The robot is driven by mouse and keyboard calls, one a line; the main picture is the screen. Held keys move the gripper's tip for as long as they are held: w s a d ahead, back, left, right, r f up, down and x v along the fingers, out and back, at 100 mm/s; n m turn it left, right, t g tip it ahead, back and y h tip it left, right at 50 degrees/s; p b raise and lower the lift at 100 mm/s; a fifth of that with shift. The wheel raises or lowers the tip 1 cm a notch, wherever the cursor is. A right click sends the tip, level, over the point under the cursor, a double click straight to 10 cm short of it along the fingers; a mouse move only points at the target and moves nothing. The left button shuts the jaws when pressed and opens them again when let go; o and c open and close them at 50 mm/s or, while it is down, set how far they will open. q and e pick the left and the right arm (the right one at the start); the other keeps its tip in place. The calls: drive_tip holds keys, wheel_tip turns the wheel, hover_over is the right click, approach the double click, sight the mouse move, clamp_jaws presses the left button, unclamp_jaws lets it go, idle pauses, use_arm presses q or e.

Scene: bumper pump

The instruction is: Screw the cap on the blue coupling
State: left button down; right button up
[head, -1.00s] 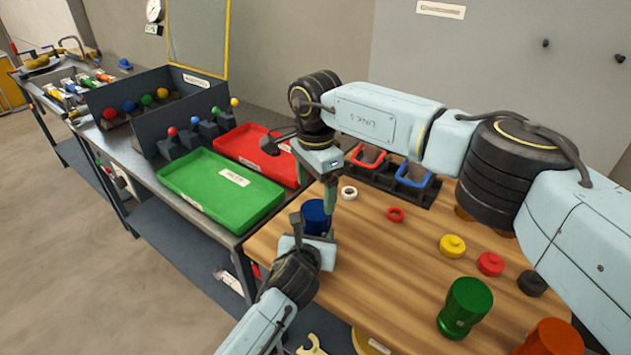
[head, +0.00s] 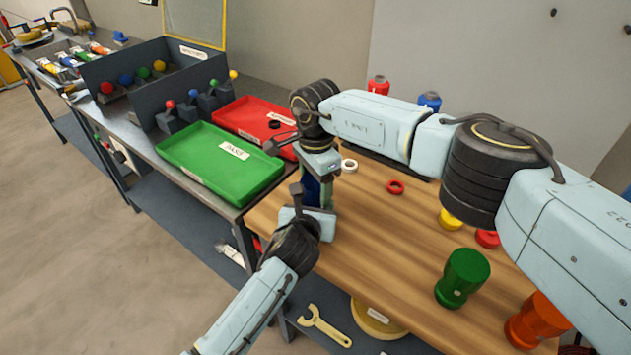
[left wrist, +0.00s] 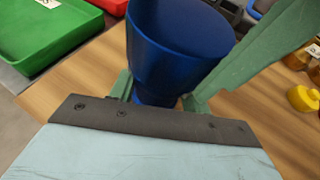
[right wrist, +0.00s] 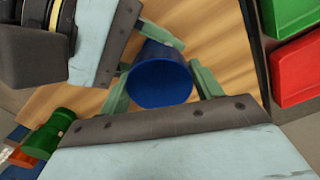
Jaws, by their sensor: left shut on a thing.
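The blue coupling (head: 311,190) stands upright near the left edge of the wooden bench top, mostly hidden by my grippers in the head view. In the left wrist view the coupling (left wrist: 180,40) is wide at the top and narrower below. My left gripper (head: 308,222) is shut on its lower part from the near side. My right gripper (head: 320,190) points down over it. In the right wrist view its fingers (right wrist: 162,88) stand apart on either side of the round blue top. I cannot tell whether they touch it. I cannot make out a separate blue cap.
A green coupling (head: 463,277) and an orange one (head: 536,318) stand at the right. A yellow cap (head: 450,219), red cap (head: 487,239), red ring (head: 395,187) and white ring (head: 349,166) lie on the wood. Green (head: 188,168) and red (head: 228,113) trays are left.

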use_arm(q)
drive_tip(key=shift+r, duration=0.1)
use_arm(e)
drive_tip(key=c, duration=0.5)
use_arm(q)
drive_tip(key=shift+d, duration=0.1)
use_arm(e)
drive_tip(key=m, duration=0.7)
drive_tip(key=shift+w, duration=0.1)
drive_tip(key=m, duration=0.5)
drive_tip(key=shift+m, duration=0.3)
drive_tip(key=m, duration=0.5)
drive_tip(key=o, duration=1.1)
wheel_tip(320, 180, up, 12)
